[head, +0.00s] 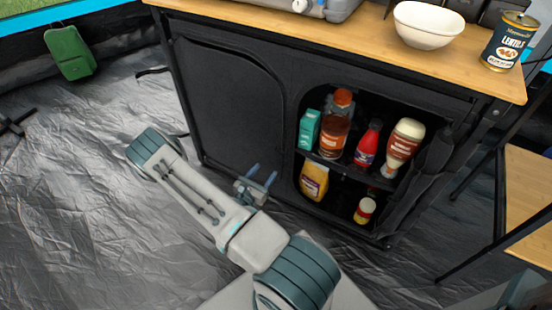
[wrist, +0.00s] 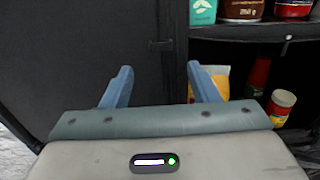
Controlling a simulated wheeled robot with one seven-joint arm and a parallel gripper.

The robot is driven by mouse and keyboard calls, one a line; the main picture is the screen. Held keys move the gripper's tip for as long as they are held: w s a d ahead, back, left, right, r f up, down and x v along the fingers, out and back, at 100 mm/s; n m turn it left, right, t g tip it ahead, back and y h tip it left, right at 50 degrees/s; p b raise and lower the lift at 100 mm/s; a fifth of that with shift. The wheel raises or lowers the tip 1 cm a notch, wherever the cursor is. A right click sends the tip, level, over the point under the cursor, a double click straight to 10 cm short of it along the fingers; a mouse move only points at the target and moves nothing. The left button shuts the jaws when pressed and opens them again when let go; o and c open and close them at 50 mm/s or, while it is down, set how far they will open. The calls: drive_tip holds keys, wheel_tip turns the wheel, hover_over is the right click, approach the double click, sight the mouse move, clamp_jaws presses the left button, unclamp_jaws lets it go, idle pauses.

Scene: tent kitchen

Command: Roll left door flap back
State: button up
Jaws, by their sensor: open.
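The left door flap (head: 228,105) is black fabric and hangs flat over the left half of the camp cabinet (head: 330,60), closed within a rounded seam. In the wrist view the dark flap (wrist: 85,60) fills the left side. My gripper (head: 262,181) is low in front of the cabinet, near the divider between the flap and the open right compartment. Its two blue fingers (wrist: 160,82) are apart with nothing between them. I cannot tell whether they touch the fabric.
The open right compartment holds several bottles, including a brown sauce bottle (head: 335,125), a red bottle (head: 367,145) and a yellow pack (head: 313,181). A white bowl (head: 428,25) and lentils can (head: 509,42) stand on top. A green bag (head: 70,55) is far left.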

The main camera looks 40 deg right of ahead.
sight(278, 153)
drive_tip(key=b+x, duration=0.1)
drive_tip(key=x, duration=0.8)
drive_tip(key=shift+b, duration=0.35)
